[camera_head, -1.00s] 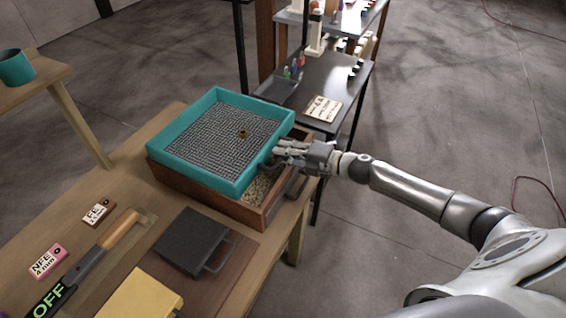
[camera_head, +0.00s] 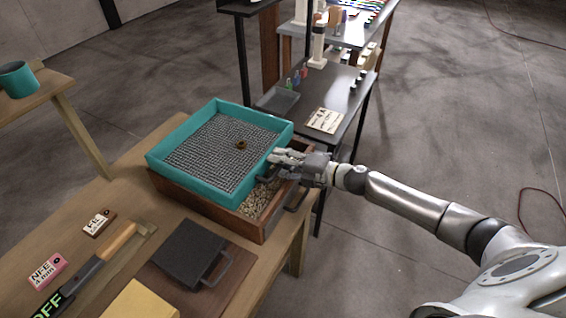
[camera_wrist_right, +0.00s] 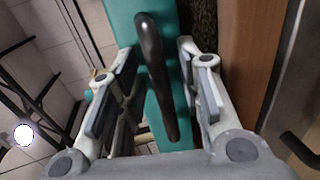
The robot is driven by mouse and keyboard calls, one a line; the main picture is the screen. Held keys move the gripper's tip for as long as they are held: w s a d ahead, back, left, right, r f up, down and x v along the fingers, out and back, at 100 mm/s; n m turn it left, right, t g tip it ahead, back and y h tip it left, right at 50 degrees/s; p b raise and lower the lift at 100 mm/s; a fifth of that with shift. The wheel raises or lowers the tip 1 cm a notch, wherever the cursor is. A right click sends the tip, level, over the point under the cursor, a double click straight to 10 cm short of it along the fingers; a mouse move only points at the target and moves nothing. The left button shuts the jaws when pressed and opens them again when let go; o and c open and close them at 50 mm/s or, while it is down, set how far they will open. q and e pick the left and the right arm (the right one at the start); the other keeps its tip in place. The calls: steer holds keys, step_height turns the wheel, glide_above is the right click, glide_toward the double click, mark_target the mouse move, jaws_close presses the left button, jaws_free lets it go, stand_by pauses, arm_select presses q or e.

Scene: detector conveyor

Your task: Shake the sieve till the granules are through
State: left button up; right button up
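The teal-framed sieve (camera_head: 262,176) with a grey mesh rests on a wooden box (camera_head: 173,187), offset so that a strip of pale granules (camera_head: 256,203) shows in the box below. One small brown-gold ring-like piece (camera_head: 241,145) lies on the mesh; I see no granules on top. My right gripper (camera_head: 280,162) is at the sieve's right side. In the right wrist view the sieve's dark handle (camera_wrist_right: 158,75) stands between the two fingers (camera_wrist_right: 160,75), with gaps beside it, so the fingers look open around it. My left gripper is not in view.
A dark shelf table (camera_head: 335,90) stands behind.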

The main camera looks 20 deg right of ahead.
steer(key=shift+s+d, duration=0.4)
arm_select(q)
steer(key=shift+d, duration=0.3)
arm_select(e)
steer(key=v, duration=1.1)
steer(key=shift+a, duration=0.1)
stand_by(0.3)
